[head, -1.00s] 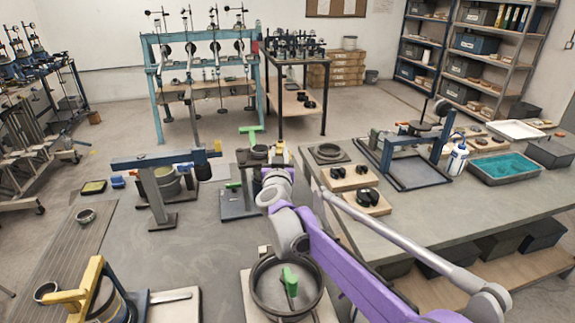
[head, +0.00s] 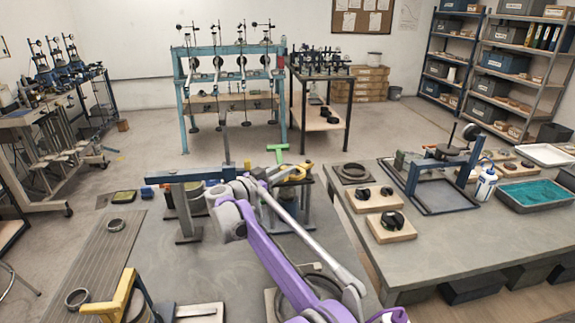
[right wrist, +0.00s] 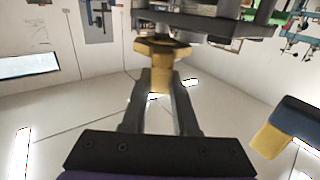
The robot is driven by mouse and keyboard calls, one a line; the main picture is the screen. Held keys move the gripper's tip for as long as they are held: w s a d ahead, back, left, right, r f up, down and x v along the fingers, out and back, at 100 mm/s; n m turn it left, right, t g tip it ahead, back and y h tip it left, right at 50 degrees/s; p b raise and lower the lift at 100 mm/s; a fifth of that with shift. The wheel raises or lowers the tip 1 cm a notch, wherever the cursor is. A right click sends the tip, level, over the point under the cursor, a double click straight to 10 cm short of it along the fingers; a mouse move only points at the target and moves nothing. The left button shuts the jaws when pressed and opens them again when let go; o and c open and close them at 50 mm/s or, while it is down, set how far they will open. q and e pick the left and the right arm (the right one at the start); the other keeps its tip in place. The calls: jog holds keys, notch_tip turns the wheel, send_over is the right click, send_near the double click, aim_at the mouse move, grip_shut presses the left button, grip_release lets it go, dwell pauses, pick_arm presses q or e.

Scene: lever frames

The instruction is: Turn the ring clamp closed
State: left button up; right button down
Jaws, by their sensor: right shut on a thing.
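My right gripper (head: 283,178) reaches to a bench stand behind the near table, beside a green T-shaped handle (head: 278,152). In the right wrist view its two fingers (right wrist: 160,98) are shut on the stem of a yellow handle (right wrist: 162,52), under a dark grey plate (right wrist: 205,22). The yellow handle also shows in the head view (head: 297,172), partly behind my arm. I take it as part of the ring clamp; the clamp's ring and how far it is closed are hidden. My left gripper is not in view.
A blue bar (head: 185,175) on a stand lies close left of my right forearm; its yellow end (right wrist: 265,140) shows in the wrist view. The right table (head: 340,205) bears black rings on wooden blocks (head: 391,228). A yellow bracket (head: 118,292) stands at the lower left.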

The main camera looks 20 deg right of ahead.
jog(key=shift+w+a+r+m+g+h+p, duration=0.15)
jog(key=shift+w+m+g+h+p, duration=0.2)
jog(key=shift+g, duration=0.25)
jog(key=c, duration=0.7)
grip_release()
jog(key=b+v, duration=0.1)
jog(key=v, duration=0.9)
jog(key=shift+s+a, duration=0.2)
jog(key=shift+a, duration=0.15)
